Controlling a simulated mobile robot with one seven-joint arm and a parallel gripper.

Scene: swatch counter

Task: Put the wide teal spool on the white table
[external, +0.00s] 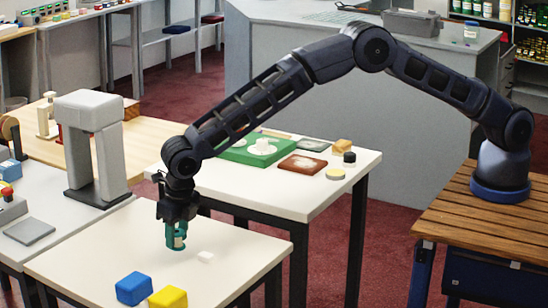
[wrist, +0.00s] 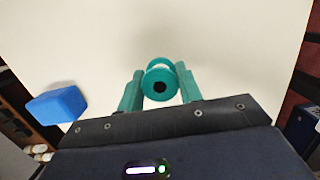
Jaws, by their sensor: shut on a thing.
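The teal spool (wrist: 161,83) is in my gripper, between two teal fingers, in the wrist view. Its round end with a dark central hole faces the camera. In the external view my gripper (external: 176,233) points down over the near white table (external: 90,252), shut on the spool. There the fingers hide most of the spool, and they are a similar teal. The spool is low over the tabletop; I cannot tell whether it touches it.
A blue block (external: 134,288) and a yellow block (external: 168,298) sit at the table's front. A small white piece (external: 205,257) lies right of my gripper. A grey arch (external: 95,150) stands behind. A second white-topped table (external: 300,206) holds a green tray (external: 232,156).

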